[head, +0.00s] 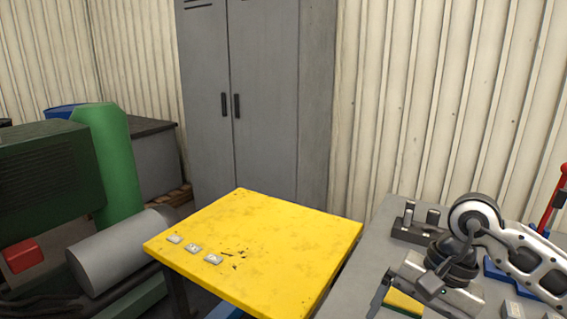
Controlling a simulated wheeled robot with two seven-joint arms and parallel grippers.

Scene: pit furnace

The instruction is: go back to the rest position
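My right gripper (408,289) is at the lower right, over the grey table (376,244), with its arm coming in from the right. One dark finger shows at its left side. A small yellow piece (403,303) shows just below the gripper. I cannot tell whether it is held or lies beneath. The opening of the gripper is not clear from here. My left gripper is not in view.
A yellow-topped table (275,240) with several small white pieces (193,248) stands in the middle. A dark holder (413,232) and a red-handled tool (555,200) are near my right arm. A grey locker (265,100) and green machine (45,165) stand behind and left.

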